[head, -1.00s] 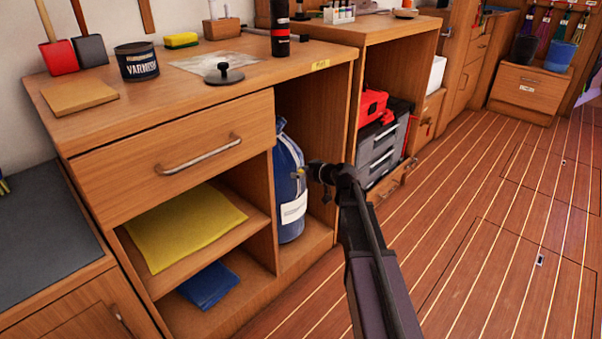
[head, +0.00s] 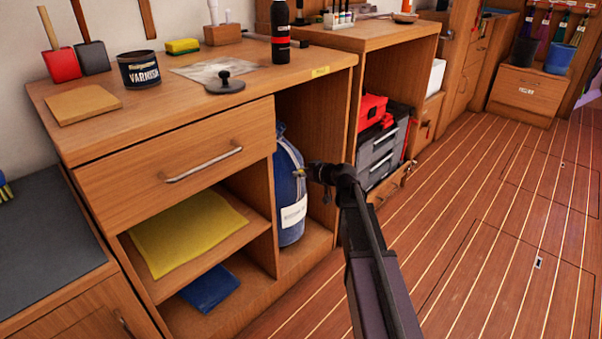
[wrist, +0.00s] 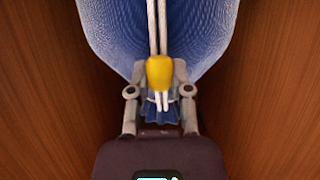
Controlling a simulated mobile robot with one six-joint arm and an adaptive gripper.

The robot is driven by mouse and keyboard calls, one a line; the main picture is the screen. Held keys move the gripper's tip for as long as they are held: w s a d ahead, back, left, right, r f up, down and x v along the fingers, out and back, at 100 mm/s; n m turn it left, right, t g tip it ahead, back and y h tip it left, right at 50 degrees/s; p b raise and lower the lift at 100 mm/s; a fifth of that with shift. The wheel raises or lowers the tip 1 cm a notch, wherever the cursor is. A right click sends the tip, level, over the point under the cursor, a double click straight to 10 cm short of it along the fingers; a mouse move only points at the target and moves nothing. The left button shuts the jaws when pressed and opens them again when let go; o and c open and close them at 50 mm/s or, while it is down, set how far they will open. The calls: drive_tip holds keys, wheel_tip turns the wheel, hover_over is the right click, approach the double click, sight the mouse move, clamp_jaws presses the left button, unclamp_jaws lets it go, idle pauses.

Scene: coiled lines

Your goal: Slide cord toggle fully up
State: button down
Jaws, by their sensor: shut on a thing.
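A blue drawstring bag (head: 290,190) with a white label stands in the open compartment of the wooden cabinet. It fills the upper middle of the wrist view (wrist: 200,35). A yellow cord toggle (wrist: 159,73) sits on two white cords (wrist: 157,25) in the wrist view. Short cord ends hang from the toggle on the gripper's side. My gripper (wrist: 160,80) is shut on the toggle, one finger on each side. In the head view my gripper (head: 311,172) reaches the bag's right side. The toggle is too small to make out clearly there.
The compartment's wooden walls (wrist: 45,90) stand close on both sides of the bag. The cabinet top (head: 130,110) above holds a varnish tin (head: 139,69) and a black-knobbed disc (head: 224,84). A toolbox (head: 382,150) sits in the cabinet to the right. The floor (head: 480,230) is clear.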

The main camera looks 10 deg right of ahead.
drive_tip(key=shift+c, duration=2.4)
unclamp_jaws()
drive_tip(key=shift+f, duration=0.1)
drive_tip(key=shift+f+b, duration=0.85)
drive_tip(key=shift+b, duration=0.1)
drive_tip(key=p+v, duration=0.6)
drive_tip(key=v, duration=0.8)
drive_tip(key=s+a+f+m+g+h+p, duration=0.2)
drive_tip(key=s+a+g+p, duration=0.35)
drive_tip(key=s+a, duration=0.2)
drive_tip(key=s+r+m+g+h+p, duration=0.1)
drive_tip(key=s+m+g+h+p, duration=0.4)
drive_tip(key=s, duration=0.6)
drive_tip(key=shift+s+d+r+h, duration=0.25)
drive_tip(key=shift+s+r+h, duration=0.15)
